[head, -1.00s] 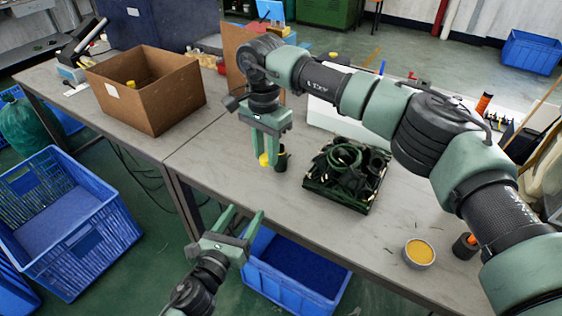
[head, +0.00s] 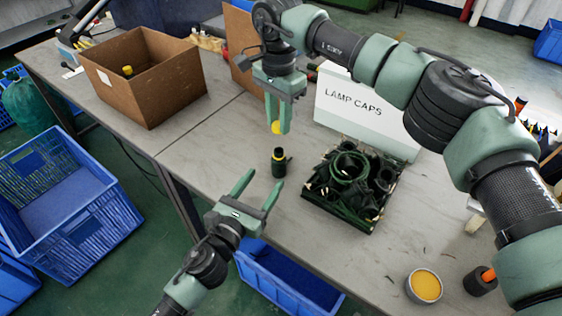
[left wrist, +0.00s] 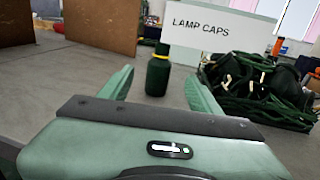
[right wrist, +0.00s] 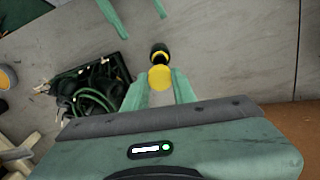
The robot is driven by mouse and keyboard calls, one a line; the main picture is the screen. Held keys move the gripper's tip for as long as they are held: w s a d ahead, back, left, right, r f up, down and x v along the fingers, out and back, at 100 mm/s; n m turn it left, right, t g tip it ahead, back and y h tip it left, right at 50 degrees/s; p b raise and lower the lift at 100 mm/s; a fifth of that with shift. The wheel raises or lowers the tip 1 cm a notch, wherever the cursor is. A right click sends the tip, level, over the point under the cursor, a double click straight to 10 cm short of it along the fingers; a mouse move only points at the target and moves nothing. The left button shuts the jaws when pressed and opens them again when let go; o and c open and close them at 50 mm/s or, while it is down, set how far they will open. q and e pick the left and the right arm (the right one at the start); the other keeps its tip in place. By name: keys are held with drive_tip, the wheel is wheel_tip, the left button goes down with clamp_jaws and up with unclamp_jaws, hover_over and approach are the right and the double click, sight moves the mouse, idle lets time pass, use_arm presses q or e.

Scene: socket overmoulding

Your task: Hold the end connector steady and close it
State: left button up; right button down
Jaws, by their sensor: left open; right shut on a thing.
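The end connector (head: 279,165), a dark green-black cylinder with a yellow ring near its top, stands upright on the table. It also shows in the left wrist view (left wrist: 157,76), ahead of and between the fingers, and in the right wrist view (right wrist: 160,50). My left gripper (head: 257,182) is open and empty, pointing at the connector from its lower left in the head view. My right gripper (head: 277,128) points down and is shut on a yellow cap (right wrist: 160,77). The cap is apart from the connector and above the table; its underside is hidden.
A crate of dark cables (head: 370,215) stands right of the connector. A white "LAMP CAPS" box (head: 340,120) is behind it. A cardboard box (head: 165,95) holds a small yellow-topped item. A tin of yellow stuff (head: 424,287) sits front right. Blue bins stand below the table edge.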

sight(284, 157)
use_arm(q)
drive_tip(key=x, duration=1.2)
clamp_jaws()
